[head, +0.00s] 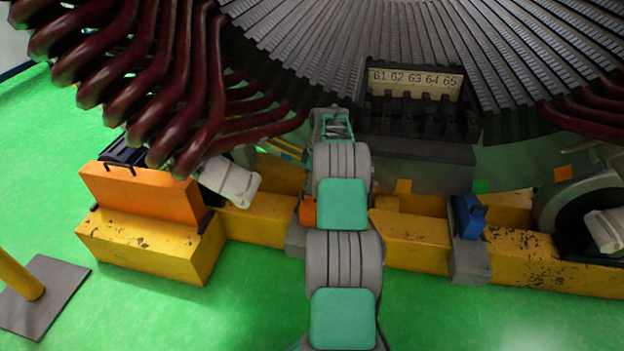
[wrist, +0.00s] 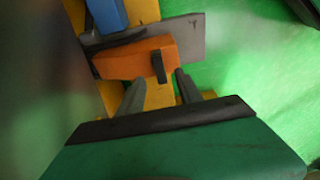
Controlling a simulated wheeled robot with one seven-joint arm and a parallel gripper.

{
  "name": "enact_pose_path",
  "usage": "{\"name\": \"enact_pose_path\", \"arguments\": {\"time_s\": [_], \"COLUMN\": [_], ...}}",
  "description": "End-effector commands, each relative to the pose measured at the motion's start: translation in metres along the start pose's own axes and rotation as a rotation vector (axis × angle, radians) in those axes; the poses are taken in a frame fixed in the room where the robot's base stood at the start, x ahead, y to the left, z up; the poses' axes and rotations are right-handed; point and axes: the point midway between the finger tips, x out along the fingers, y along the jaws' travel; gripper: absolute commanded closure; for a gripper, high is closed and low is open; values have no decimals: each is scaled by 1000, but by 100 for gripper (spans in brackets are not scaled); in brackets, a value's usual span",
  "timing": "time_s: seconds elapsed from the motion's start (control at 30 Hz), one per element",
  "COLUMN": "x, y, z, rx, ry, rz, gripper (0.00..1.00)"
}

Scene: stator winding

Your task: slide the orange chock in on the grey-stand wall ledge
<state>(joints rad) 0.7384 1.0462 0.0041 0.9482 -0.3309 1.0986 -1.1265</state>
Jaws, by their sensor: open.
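The orange chock (wrist: 128,58) lies against the grey stand (wrist: 188,36) in the wrist view, with a black tab on its near right end. My gripper (wrist: 159,77) is open, its two fingertips just short of the chock, with the black tab between them. I cannot tell whether the fingers touch it. Only a bit of the orange chock (head: 308,212) and the side of the grey stand (head: 295,238) show left of the arm.
A blue block (wrist: 108,14) is beyond the chock. In the head view another blue block (head: 470,217) is on a second grey stand (head: 469,260). The yellow beam (head: 410,240) runs below the stator. Dark red coils (head: 160,90) hang at left. Green floor is clear in front.

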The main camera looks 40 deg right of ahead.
Motion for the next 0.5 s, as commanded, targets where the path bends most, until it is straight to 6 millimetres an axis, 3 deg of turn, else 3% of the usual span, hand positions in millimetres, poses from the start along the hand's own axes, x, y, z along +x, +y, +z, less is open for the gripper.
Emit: {"name": "enact_pose_path", "arguments": {"time_s": [0.23,0.5], "x": [48,59], "y": [0,1], "z": [2,2], "rx": [1,2], "ry": [0,0], "rz": [-1,1], "gripper": [58,58]}}
